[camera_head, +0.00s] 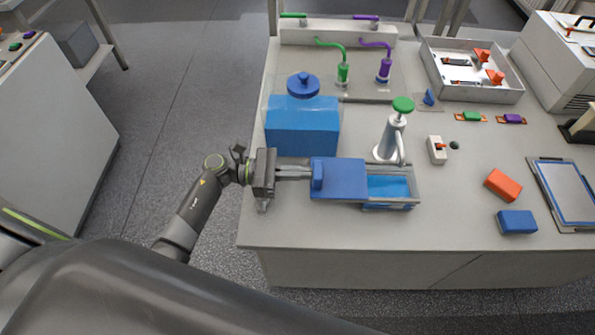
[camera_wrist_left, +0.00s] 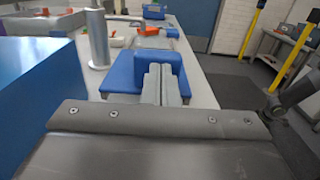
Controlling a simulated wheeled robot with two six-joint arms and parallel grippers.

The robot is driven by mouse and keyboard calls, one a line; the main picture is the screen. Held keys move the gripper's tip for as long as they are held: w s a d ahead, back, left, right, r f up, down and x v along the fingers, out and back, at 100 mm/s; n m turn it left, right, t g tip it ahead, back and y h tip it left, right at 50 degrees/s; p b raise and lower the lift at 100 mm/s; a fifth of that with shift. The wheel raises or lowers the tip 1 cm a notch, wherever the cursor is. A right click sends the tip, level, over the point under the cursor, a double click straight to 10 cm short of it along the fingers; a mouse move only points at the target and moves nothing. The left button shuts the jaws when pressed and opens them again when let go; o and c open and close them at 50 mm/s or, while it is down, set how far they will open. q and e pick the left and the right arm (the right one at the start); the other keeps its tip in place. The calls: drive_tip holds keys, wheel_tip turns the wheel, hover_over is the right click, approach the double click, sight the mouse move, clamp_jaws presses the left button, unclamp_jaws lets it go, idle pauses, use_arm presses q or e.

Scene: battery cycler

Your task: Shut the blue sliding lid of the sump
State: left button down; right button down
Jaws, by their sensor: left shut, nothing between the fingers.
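The sump (camera_head: 417,186) is a grey-rimmed trough near the table's front edge, with blue liquid showing in its right part. Its blue sliding lid (camera_head: 345,180) covers the left and middle part, so the right end is uncovered. A raised blue handle block (camera_head: 318,176) stands at the lid's left end. My left gripper (camera_head: 308,173) is shut and empty, with its fingertips at the left side of the handle block. In the left wrist view the fingers (camera_wrist_left: 160,84) reach to the blue block (camera_wrist_left: 145,65); whether they touch it I cannot tell. My right gripper is out of view.
A blue tank (camera_head: 302,128) stands behind the lid. A silver tap post with a green knob (camera_head: 391,135) rises behind the sump. An orange block (camera_head: 503,184) and a blue block (camera_head: 517,222) lie to the right. Table room between the sump and these blocks is clear.

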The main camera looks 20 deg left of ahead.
sight(354, 182)
use_arm(q)
drive_tip(key=b+x, duration=0.4)
drive_tip(key=x, duration=0.9)
drive_tip(key=shift+b, duration=0.4)
